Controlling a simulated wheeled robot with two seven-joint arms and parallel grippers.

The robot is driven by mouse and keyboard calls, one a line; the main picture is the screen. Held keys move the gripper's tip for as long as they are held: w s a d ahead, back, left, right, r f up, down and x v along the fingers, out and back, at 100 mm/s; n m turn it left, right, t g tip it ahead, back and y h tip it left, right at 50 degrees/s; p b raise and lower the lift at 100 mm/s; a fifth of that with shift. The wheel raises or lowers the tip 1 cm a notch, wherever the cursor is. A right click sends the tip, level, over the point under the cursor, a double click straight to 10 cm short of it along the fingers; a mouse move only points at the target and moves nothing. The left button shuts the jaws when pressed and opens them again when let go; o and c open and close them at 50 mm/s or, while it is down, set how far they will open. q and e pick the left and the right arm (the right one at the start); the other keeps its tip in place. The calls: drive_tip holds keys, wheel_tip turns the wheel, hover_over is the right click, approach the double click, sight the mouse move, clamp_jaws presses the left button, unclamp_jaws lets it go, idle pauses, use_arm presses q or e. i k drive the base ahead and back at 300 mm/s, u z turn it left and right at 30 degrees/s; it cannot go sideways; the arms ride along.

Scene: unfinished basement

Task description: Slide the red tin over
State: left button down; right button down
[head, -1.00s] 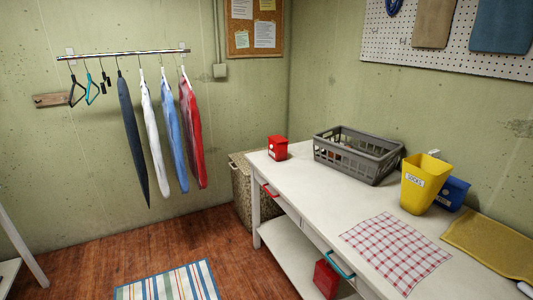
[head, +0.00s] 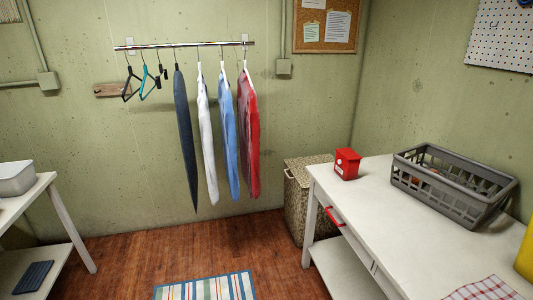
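The red tin (head: 347,164) is a small upright red box with a light label on its front. It stands on the white table (head: 372,200) at the right, near the far left corner of the top. Neither of my grippers shows in the head view.
A grey basket (head: 450,188) stands right of the tin, with a gap between. A yellow container (head: 526,255) and a checked cloth (head: 482,290) are cut off at the lower right. A speckled hamper (head: 299,200) is behind the table. Wooden floor (head: 190,255) lies open left of the table.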

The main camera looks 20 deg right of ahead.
sight(348, 171)
drive_tip(key=u, duration=0.45)
drive_tip(key=i, duration=1.25)
drive_tip(key=z, duration=0.25)
drive_tip(key=i, duration=1.05)
drive_tip(key=z, duration=1.15)
drive_tip(key=i, duration=0.45)
drive_tip(key=z, duration=0.35)
